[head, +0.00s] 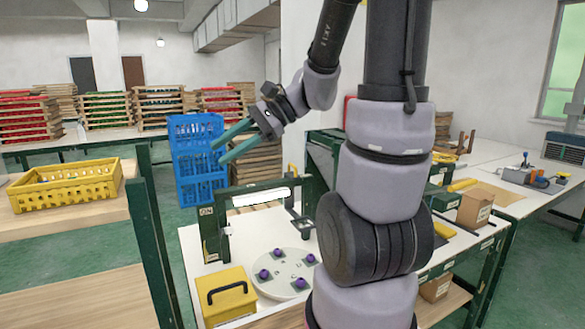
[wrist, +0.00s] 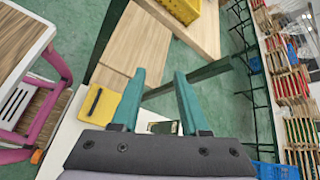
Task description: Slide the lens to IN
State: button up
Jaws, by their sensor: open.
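A dark green gantry frame (head: 208,232) with a white bar (head: 261,197) stands on the white table. A small dark bracket (head: 302,222) hangs at its right end; it may hold the lens, but I cannot tell whether it is in or out. Small pale lettering on the left post is too small to read surely. My gripper (head: 218,151) is raised above and behind the gantry, apart from it, with teal fingers pointing left. In the wrist view my gripper (wrist: 160,74) is open and empty.
A round pale plate (head: 284,287) with several purple knobs lies below the gantry. A yellow box with a black handle (head: 227,297) stands at its left. Blue crates (head: 197,160) are stacked behind. A yellow crate (head: 66,186) is on the left table.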

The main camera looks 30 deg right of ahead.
jog(key=w+d+f+m+t+y, duration=0.1)
jog(key=w+d+m+t+y, duration=0.25)
jog(key=w+m, duration=0.35)
jog(key=m+t+h, duration=1.2)
jog(key=m+h, duration=0.3)
jog(key=m, duration=0.3)
send_near(292, 166)
jog(key=shift+m, duration=0.3)
jog(key=w, duration=1)
jog(key=shift+w+d+f, duration=0.2)
jog(key=shift+w+d, duration=0.05)
jog(key=shift+w, duration=0.1)
jog(key=shift+c, duration=0.3)
grip_shut()
